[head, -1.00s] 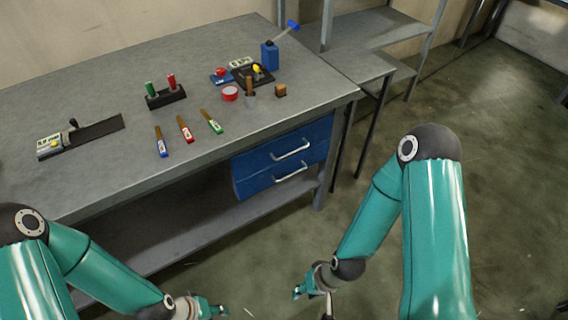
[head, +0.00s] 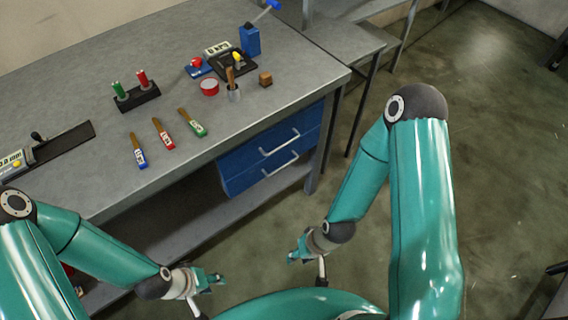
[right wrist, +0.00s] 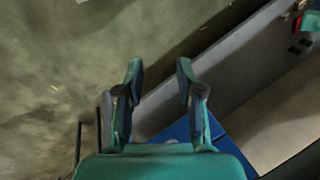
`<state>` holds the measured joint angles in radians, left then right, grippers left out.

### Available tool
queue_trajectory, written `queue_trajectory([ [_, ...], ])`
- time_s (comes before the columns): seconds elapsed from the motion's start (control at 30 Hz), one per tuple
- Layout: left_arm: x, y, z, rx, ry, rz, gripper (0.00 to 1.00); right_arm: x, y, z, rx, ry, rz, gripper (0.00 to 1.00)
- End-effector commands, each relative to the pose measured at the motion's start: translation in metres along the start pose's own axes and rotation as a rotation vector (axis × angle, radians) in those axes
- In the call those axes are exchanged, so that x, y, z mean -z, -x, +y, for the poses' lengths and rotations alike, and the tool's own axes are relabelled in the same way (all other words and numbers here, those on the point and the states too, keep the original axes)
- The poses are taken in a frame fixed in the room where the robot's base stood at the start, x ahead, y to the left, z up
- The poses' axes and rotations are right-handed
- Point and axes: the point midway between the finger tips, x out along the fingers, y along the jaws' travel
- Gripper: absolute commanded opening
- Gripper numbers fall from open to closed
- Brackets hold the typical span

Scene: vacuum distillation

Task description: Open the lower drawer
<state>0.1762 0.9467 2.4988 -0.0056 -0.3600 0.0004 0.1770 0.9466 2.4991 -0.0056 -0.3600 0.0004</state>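The lower drawer (head: 238,181) is the lower of two blue drawers under the workbench. Its front looks shut and flush, with a pale bar handle (head: 281,165). The upper drawer (head: 236,160) above it also looks shut. My right gripper (head: 297,256) is out in front of the drawers, apart from the handles. In the right wrist view its two fingers (right wrist: 159,67) are spread with nothing between the tips; a blue surface (right wrist: 178,130) shows low behind them. My left gripper (head: 211,280) is further left, in front of the bench; its finger gap is too small to read.
The grey workbench (head: 75,80) holds several brushes, a black holder (head: 136,97) with red and green items, a blue container (head: 250,40) and a small wooden block (head: 265,79). A shelf runs below the bench.

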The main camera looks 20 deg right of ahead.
Motion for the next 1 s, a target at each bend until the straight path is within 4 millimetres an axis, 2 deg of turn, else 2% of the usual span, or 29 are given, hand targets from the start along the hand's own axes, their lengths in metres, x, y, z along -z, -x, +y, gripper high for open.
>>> queue_trajectory([
  [0.17, 0.0, -0.005, -0.002, 0.0, 0.0, 0.0, 0.4, 0.003, -0.003, 0.002, 0.002, -0.008, 0.011, 0.37],
  [0.27, 0.0, -0.019, -0.007, 0.0, 0.0, 0.0, 0.4, 0.015, -0.013, 0.007, 0.01, -0.034, 0.049, 0.37],
  [0.37, 0.0, -0.044, -0.016, 0.0, 0.0, 0.0, 0.4, 0.035, -0.029, 0.009, 0.03, -0.088, 0.119, 0.37],
  [0.5, 0.0, -0.093, -0.034, 0.0, 0.001, 0.0, 0.4, 0.079, -0.051, 0.027, 0.088, -0.202, 0.266, 0.37],
  [0.63, 0.001, -0.145, -0.052, 0.0, 0.001, -0.001, 0.4, 0.124, -0.063, 0.044, 0.181, -0.325, 0.422, 0.37],
  [0.8, 0.001, -0.209, -0.075, 0.0, 0.001, 0.0, 0.4, 0.172, -0.066, 0.064, 0.343, -0.469, 0.599, 0.37],
  [1.0, 0.002, -0.283, -0.102, 0.0, 0.001, 0.0, 0.4, 0.21, -0.059, 0.084, 0.577, -0.599, 0.752, 0.37],
])
